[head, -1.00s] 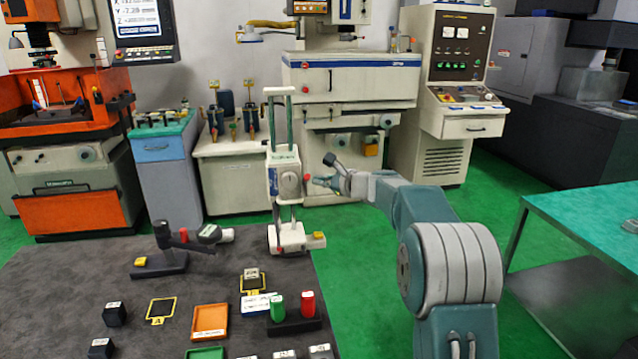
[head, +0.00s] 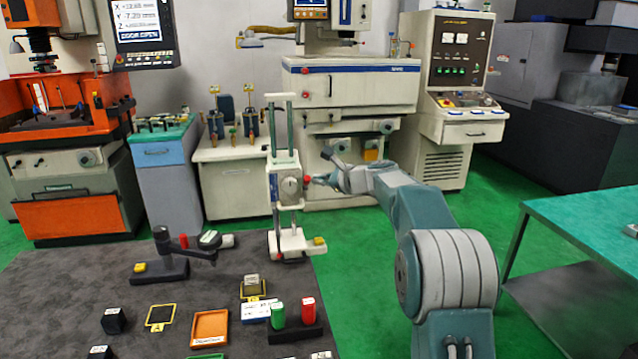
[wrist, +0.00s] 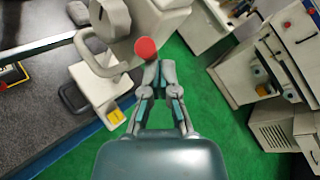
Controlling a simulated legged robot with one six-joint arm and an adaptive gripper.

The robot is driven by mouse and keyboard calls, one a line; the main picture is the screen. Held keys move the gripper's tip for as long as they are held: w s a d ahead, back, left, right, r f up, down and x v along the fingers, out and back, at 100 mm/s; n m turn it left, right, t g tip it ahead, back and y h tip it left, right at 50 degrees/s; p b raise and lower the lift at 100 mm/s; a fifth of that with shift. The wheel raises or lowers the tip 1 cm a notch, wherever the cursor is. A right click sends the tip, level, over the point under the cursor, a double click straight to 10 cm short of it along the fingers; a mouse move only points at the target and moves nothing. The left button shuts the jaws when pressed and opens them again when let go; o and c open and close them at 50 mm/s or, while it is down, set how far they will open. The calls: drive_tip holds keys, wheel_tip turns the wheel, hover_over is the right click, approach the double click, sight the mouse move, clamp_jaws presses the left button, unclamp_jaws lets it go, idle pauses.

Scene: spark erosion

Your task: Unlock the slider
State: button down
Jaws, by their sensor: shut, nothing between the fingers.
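The slider (head: 287,185) is a pale carriage with a round dial on the upright twin-column height gauge at the mat's back edge. A red knob (head: 307,179) sticks out from its right side. The knob is large in the wrist view (wrist: 145,48), just ahead and left of the fingertips. My gripper (head: 317,180) is to the right of the knob. In the wrist view my gripper (wrist: 159,66) has its fingers together and empty. The fingertips are very close to the knob; I cannot tell whether they touch it.
The gauge's base (head: 290,244) has a yellow block (head: 320,241) at its right. A dark stand (head: 160,264), an orange tray (head: 210,328) and red and green blocks (head: 308,309) sit on the grey mat. Green floor is open on the right, before a green table (head: 590,215).

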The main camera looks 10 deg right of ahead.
drive_tip(key=shift+w+r, duration=0.45)
drive_tip(key=shift+w, duration=0.05)
idle(0.8)
drive_tip(key=shift+f, duration=0.1)
idle(0.3)
drive_tip(key=v, duration=1.3)
drive_tip(key=s+a+f+n+g+h, duration=0.1)
drive_tip(key=s+a+n+g, duration=0.2)
drive_tip(key=s, duration=0.4)
drive_tip(key=s+a+n+h, duration=0.2)
drive_tip(key=s+a+n, duration=0.15)
drive_tip(key=s, duration=0.35)
drive_tip(key=s+a+f+n+g+h, duration=0.1)
drive_tip(key=s+a+n+g, duration=0.15)
drive_tip(key=s+n, duration=0.35)
drive_tip(key=s+d+f+n+h, duration=0.1)
drive_tip(key=s+f+n, duration=0.3)
drive_tip(key=s, duration=0.7)
drive_tip(key=s+f+n+h, duration=0.4)
drive_tip(key=s+f+n, duration=0.1)
drive_tip(key=s, duration=0.6)
drive_tip(key=shift+s+d+f, duration=0.15)
drive_tip(key=shift+s+d, duration=0.15)
drive_tip(key=shift+d, duration=0.1)
